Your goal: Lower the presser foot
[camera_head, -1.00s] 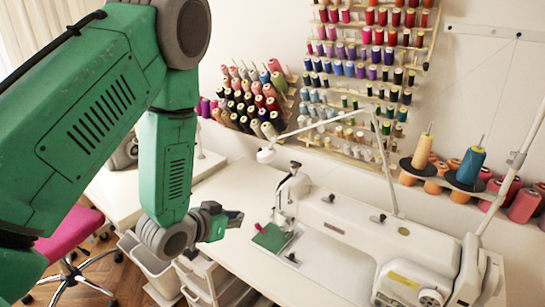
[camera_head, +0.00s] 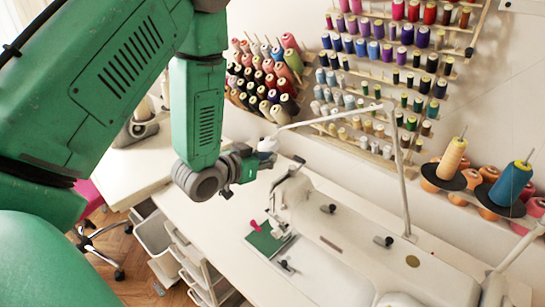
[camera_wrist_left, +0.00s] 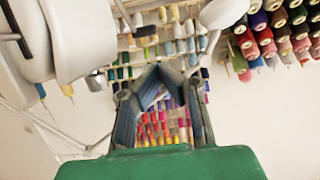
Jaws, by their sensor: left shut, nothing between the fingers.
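The white sewing machine (camera_head: 345,235) stands on the table, its head (camera_head: 291,196) at the left end. A green cloth (camera_head: 267,239) with a small pink-red piece lies under the head. The presser foot and its lever are too small or hidden to make out. My left gripper (camera_head: 266,160) is shut and empty, just beyond and left of the top of the head, close to the lamp. In the left wrist view its fingers (camera_wrist_left: 158,72) meet at the tips, with white machine parts (camera_wrist_left: 65,40) at upper left. My right gripper is not in view.
Thread racks (camera_head: 385,75) fill the wall behind. Large cones (camera_head: 512,184) stand at right. The white table (camera_head: 215,220) is clear left of the machine.

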